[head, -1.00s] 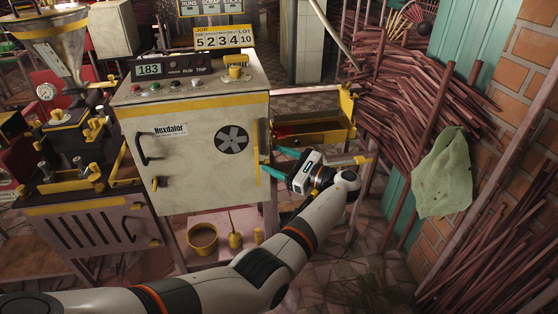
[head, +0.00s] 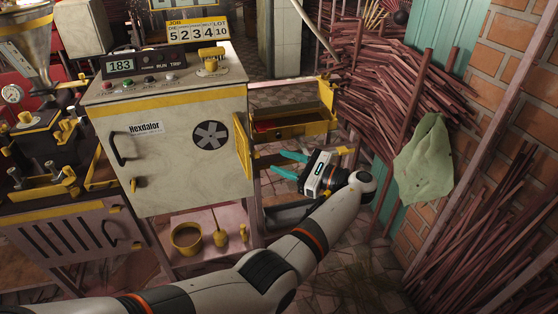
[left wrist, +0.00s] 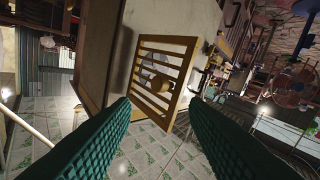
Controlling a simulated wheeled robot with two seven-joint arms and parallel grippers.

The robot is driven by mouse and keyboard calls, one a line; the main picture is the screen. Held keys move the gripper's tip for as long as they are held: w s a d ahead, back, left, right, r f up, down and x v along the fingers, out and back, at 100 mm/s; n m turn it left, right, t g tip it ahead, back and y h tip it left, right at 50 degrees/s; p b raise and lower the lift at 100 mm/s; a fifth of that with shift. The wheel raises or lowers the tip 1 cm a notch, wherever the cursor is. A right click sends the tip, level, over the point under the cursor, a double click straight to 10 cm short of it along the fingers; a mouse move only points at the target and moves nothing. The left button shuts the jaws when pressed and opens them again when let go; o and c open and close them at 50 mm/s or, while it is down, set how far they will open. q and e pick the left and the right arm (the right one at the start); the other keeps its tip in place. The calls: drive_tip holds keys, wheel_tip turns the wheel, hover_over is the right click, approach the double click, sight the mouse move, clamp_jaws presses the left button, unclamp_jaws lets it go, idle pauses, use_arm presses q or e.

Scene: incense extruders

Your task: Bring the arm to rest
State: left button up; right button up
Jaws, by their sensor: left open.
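My left arm comes in from the lower left of the head view and reaches across the front of the cream cabinet (head: 170,150). My left gripper (head: 280,165), with teal fingers, is to the right of the cabinet, below the yellow-edged open tray (head: 300,125). Its fingers point left, towards the cabinet's side. In the left wrist view the two teal fingers (left wrist: 160,125) are wide apart with nothing between them. Beyond them is a yellow slatted grille (left wrist: 152,88) on the cabinet's side. My right gripper is not in view.
Bundles of reddish sticks (head: 410,95) stand at the right, with a green cloth (head: 425,160) on the wall side. A yellow bucket (head: 187,237) sits on the shelf under the cabinet. A machine with a hopper (head: 25,25) is at the left. Tiled floor shows at the lower right.

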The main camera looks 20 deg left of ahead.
use_arm(q)
drive_tip(key=shift+f, duration=0.1)
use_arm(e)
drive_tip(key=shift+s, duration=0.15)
